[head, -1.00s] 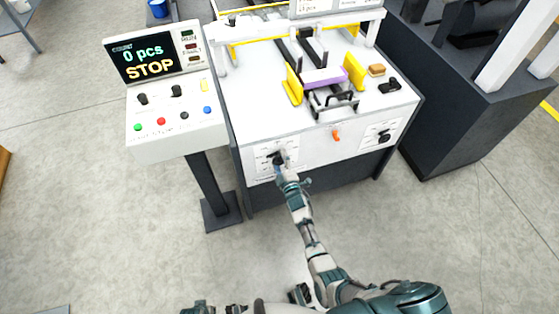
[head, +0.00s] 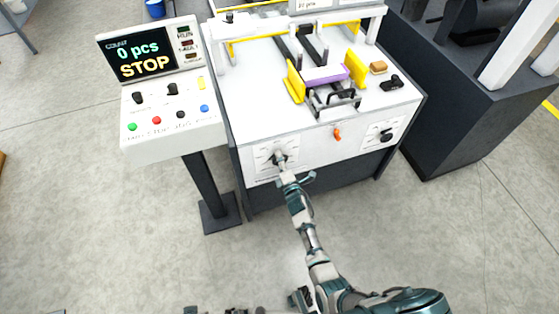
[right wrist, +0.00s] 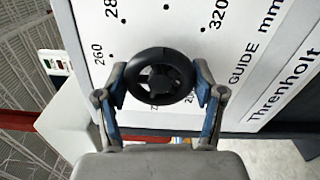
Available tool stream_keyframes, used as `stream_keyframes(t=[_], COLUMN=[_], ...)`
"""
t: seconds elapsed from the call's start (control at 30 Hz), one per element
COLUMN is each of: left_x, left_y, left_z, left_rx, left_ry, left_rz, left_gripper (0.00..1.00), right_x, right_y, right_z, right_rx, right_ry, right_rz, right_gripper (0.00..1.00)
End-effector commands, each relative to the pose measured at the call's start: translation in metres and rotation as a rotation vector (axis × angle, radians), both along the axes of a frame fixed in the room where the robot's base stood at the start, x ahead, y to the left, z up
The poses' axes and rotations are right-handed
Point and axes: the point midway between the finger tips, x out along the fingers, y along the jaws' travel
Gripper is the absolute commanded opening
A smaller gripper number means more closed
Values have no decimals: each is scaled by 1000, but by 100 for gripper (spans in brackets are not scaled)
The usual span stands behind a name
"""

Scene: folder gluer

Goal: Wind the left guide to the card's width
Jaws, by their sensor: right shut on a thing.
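The left guide (head: 295,83) is a yellow plate standing at the left end of the purple card (head: 324,74). A matching yellow right guide (head: 356,69) stands at the card's other end. Any gap between left guide and card is too small to judge. My right gripper (head: 280,163) is at the left dial on the machine's front panel. In the right wrist view, its fingers (right wrist: 162,92) are shut on the black handwheel (right wrist: 160,55), one on each side of the rim. The scale around it shows 260 and 320; the pointer cannot be read. My left gripper is not in view.
A second black knob (head: 386,135) and an orange switch (head: 337,133) are on the same front panel. A control console (head: 172,110) reading "0 pcs STOP" stands left of the machine. A dark machine (head: 470,110) stands right. The floor in front is clear.

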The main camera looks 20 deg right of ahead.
Motion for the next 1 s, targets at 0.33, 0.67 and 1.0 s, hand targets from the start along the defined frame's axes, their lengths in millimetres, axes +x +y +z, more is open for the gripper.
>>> stream_keyframes(t=[0.33, 0.67, 1.0], left_x=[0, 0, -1], left_y=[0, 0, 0], left_z=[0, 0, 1], left_rx=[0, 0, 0], left_ry=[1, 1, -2], left_rz=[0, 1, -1], left_gripper=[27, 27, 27], right_x=[-3, -2, -22], right_y=[0, 0, -1], right_z=[-10, -5, -4], right_rx=[-5, -3, -4], right_ry=[19, 9, 6], right_rz=[-2, -1, -1], right_gripper=[34, 94, 94])
